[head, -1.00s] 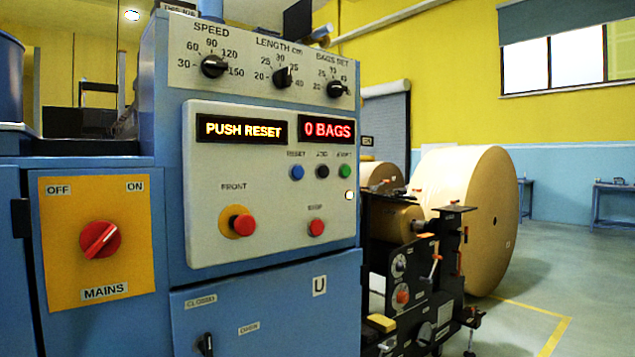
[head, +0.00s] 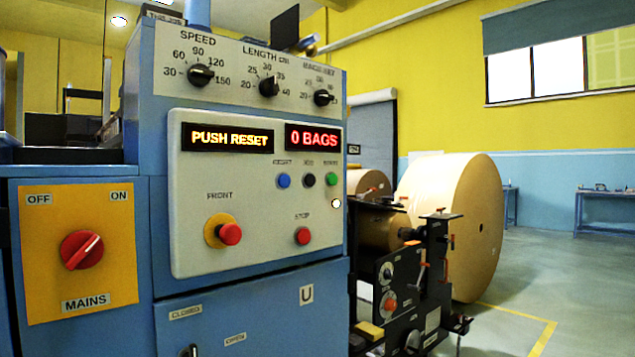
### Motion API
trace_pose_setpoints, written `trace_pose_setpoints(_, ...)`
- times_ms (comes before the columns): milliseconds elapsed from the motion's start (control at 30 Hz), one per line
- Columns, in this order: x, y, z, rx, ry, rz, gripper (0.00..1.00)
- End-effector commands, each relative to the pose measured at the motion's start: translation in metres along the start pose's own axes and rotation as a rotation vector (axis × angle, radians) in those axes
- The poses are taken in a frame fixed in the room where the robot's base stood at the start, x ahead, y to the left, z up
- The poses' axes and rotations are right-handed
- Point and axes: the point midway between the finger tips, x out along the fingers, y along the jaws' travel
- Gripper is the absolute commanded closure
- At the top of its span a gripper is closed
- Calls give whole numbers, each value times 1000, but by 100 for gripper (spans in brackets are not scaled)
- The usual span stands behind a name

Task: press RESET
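The blue RESET button (head: 283,181) is on the pale control panel (head: 190,260) of a blue machine. It is the left one of a row, beside a black button (head: 309,180) and a green button (head: 331,179). Above it one display (head: 228,138) reads PUSH RESET and another (head: 314,137) reads 0 BAGS. A red FRONT mushroom button (head: 230,234) on a yellow collar and a red STOP button (head: 303,236) sit lower. My gripper is not in view.
A yellow MAINS plate with a red rotary switch (head: 82,250) is at the left. Three black knobs are above the displays. A large kraft paper roll (head: 450,220) and black roll-stand mechanism (head: 410,290) stand right of the cabinet.

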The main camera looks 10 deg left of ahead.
Motion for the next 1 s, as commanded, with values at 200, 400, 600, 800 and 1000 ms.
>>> trace_pose_setpoints(200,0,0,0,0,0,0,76)
trace_pose_setpoints(400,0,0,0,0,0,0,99)
trace_pose_setpoints(600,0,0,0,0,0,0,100)
trace_pose_setpoints(800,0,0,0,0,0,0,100)
trace_pose_setpoints(1000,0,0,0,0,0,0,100)
